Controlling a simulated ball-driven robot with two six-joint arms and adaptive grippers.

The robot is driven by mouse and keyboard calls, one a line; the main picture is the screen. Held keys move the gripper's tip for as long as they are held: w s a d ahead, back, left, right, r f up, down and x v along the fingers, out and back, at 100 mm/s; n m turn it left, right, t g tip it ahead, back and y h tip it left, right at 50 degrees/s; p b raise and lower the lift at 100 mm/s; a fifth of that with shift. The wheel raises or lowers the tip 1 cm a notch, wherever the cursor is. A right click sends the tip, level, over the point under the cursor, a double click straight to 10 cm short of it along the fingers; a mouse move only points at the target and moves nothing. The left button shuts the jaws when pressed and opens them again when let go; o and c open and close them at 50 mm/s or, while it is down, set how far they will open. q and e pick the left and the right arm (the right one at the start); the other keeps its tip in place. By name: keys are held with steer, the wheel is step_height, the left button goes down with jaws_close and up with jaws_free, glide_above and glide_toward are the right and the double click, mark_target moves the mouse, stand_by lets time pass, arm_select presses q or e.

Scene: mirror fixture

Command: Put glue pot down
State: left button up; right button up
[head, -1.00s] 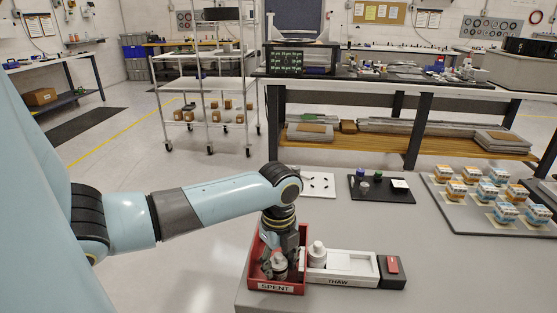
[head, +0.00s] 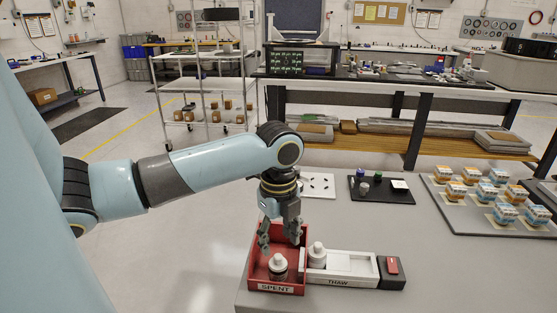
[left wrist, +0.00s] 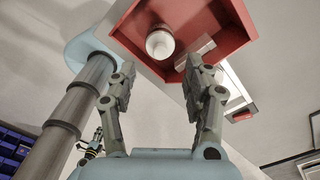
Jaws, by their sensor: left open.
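A white glue pot with a dark band (head: 278,267) stands upright in the red tray labelled SPENT (head: 276,290). It also shows in the left wrist view (left wrist: 160,42), inside the red tray (left wrist: 232,28). My left gripper (head: 279,238) is open and empty, above the tray and apart from the pot. Its two spread fingers show in the left wrist view (left wrist: 162,75). Another white pot (head: 317,255) stands in the left end of the white tray labelled THAW (head: 340,282). My right gripper is not in view.
A dark box with a red top (head: 392,268) sits at the right end of the THAW tray. A black tray with small items (head: 382,190) and a grey tray of several cartons (head: 487,200) lie farther back. The bench (head: 440,260) is clear at front right.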

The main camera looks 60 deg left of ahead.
arm_select(q)
steer(key=shift+r, duration=2)
